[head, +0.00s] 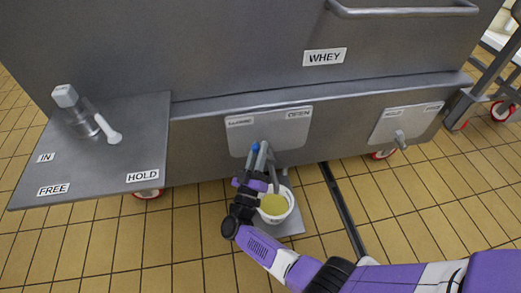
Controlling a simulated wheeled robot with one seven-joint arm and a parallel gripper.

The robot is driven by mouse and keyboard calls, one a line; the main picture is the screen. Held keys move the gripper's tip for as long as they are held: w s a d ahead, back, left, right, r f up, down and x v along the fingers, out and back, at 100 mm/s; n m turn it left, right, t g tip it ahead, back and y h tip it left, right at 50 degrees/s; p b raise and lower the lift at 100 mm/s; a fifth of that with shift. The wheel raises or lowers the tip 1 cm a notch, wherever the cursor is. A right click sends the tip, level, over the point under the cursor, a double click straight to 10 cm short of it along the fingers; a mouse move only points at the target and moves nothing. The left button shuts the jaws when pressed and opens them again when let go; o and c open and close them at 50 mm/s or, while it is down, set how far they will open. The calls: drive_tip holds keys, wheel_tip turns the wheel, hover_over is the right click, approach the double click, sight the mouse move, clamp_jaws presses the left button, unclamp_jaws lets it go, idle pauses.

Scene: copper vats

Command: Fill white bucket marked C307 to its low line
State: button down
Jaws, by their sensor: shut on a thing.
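A white bucket (290,211) stands low in front of the grey vat, under the outlet of the left valve plate (292,142). Yellowish liquid (274,205) shows inside it. Its marking and level lines cannot be read from here. My gripper (256,160) is shut on a small valve handle with a blue end (255,147), in front of that plate and above the bucket's left rim. A grey piece (272,176) comes down from the valve toward the bucket; whether liquid flows there is unclear. The plate's right label reads OPEN; its left label is too small to read.
The vat wall bears a WHEY label (324,57) and a rail. A second valve plate (402,122) is at right. At left, a grey shelf (95,165) marked IN, FREE and HOLD holds a white-handled tool (88,119). Tiled floor is open at lower left.

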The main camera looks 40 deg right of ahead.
drive_tip(key=shift+a+f, duration=0.1)
drive_tip(key=shift+f, duration=0.05)
drive_tip(key=c, duration=1.6)
unclamp_jaws()
drive_tip(key=shift+o, duration=0.2)
drive_tip(key=v, duration=0.7)
drive_tip(key=shift+s+a+p, duration=0.2)
drive_tip(key=shift+a+p, duration=0.1)
drive_tip(key=shift+p, duration=0.05)
